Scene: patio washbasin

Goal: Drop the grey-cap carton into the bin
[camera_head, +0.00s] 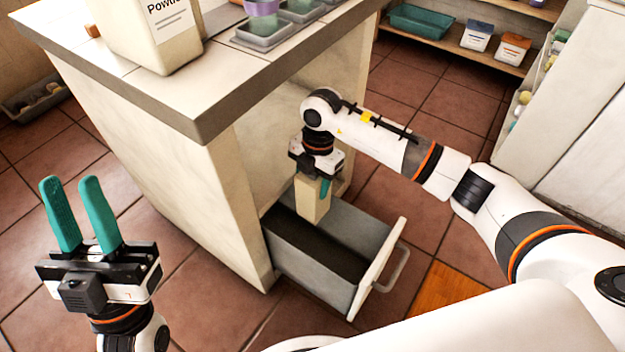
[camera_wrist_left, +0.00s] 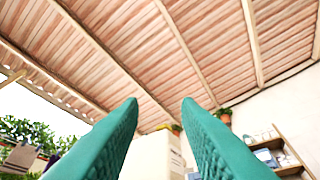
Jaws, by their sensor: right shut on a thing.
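My right gripper (camera_head: 322,178) is shut on a beige carton (camera_head: 312,202) and holds it upright, pointing down over the open grey bin drawer (camera_head: 328,257). The carton's lower end is at the drawer's opening; I cannot tell how far inside it is. Its cap is hidden by the gripper. My left gripper (camera_head: 75,215) is open and empty at the lower left, its teal fingers pointing up. Its fingers also show apart in the left wrist view (camera_wrist_left: 160,125), with nothing between them.
The counter (camera_head: 110,75) stands beside the drawer, with a large powder container (camera_head: 150,40) and grey trays (camera_head: 265,38) on top. The drawer's white front with its handle (camera_head: 395,268) sticks out over the tiled floor. Shelves with boxes (camera_head: 478,38) stand at the back.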

